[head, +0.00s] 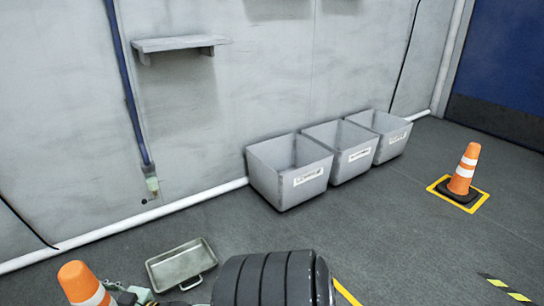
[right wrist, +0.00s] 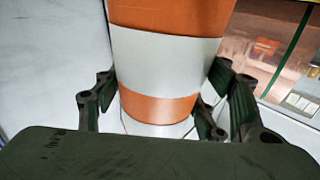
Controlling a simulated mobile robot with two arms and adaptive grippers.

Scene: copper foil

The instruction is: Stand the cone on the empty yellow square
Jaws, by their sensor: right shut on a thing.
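An orange cone with white bands (right wrist: 165,55) fills the middle of the right wrist view. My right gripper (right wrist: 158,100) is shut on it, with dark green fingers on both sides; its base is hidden. In the head view an orange cone top (head: 78,280) shows at the bottom left, cut off by the frame edge. Another cone (head: 464,168) stands upright on a yellow-outlined square (head: 434,187) at the right. A short yellow line (head: 345,292) shows at the bottom; whether it edges another square is hidden. My left gripper is not in view.
Three grey bins (head: 312,178) stand in a row along the wall. A shallow metal tray (head: 181,264) lies on the floor near the bottom left cone. A yellow-black strip (head: 507,290) marks the floor at lower right. Bare floor (head: 400,225) lies between bins and strip.

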